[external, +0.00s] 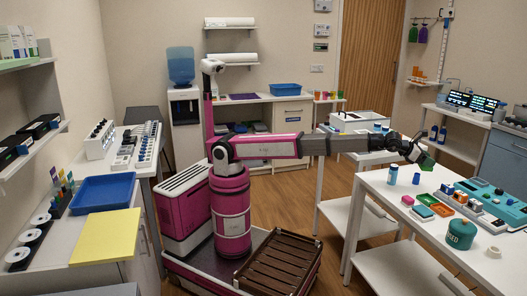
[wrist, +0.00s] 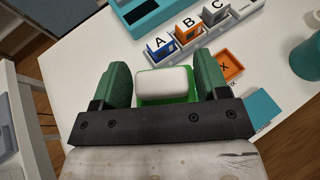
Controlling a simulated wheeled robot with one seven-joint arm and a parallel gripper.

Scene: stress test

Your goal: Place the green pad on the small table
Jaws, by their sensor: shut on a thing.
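My gripper (external: 420,152) is out over the left part of the white worktable (external: 385,225), above its surface. In the wrist view my gripper (wrist: 163,78) has its two dark green fingers on either side of the green pad (wrist: 150,100), which has a thick white block-like part on the side facing the camera. The pad (external: 427,163) shows as a small green patch under the fingertips in the external view. A smaller white table (external: 372,157) with a lower shelf stands left of the worktable, partly behind my arm. I cannot tell which one is the small table.
The worktable's near-left top looks clear.

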